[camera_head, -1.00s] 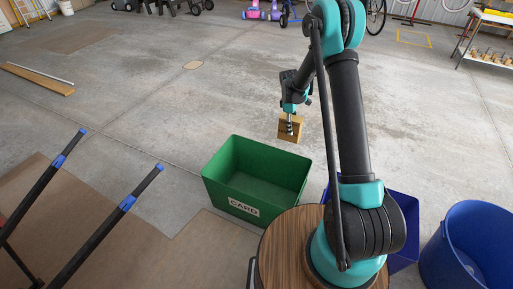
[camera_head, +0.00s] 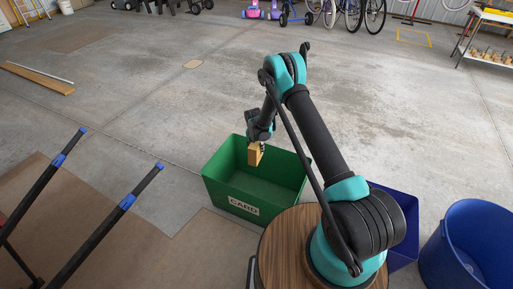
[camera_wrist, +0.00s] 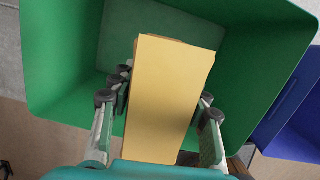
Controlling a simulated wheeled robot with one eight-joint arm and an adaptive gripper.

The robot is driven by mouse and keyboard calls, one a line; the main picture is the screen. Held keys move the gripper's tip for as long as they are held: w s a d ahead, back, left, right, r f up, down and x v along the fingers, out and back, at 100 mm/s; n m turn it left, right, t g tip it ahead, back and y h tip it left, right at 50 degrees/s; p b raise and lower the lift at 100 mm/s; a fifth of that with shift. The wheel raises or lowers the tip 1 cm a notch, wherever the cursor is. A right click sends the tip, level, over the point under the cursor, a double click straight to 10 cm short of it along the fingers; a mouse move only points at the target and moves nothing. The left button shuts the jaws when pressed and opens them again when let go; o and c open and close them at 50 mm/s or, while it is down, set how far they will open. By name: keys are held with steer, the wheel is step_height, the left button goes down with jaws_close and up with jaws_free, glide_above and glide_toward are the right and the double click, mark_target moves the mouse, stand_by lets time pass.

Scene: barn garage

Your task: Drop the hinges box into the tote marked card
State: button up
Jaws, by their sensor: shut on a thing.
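The green tote (camera_head: 224,190) marked CARD stands on the floor left of my base, and its inside looks empty around the box. My gripper (camera_head: 258,143) is shut on a small tan box (camera_head: 255,156), which I take to be the hinges box; no label on it can be read. The box hangs over the tote's opening in the head view. In the wrist view, the box (camera_wrist: 170,95) sits between the fingers of my gripper (camera_wrist: 160,110), with the green tote's walls (camera_wrist: 58,60) around and beyond it.
A blue tote (camera_head: 408,215) stands to the right behind my arm, partly hidden. A round blue bin (camera_head: 470,245) is farther right. Dark bars with blue bands (camera_head: 130,200) rise at the left over brown sheeting. The floor beyond the green tote is clear.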

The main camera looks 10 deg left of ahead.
mark_target(255, 144)
steer(key=shift+f, duration=2.4)
steer(key=o, duration=1)
steer(key=shift+o, duration=0.2)
steer(key=r, duration=0.4)
steer(key=s+r, duration=0.1)
steer(key=r, duration=0.7)
steer(key=shift+s+a, duration=0.2)
steer(key=shift+s, duration=0.15)
steer(key=shift+f, duration=0.1)
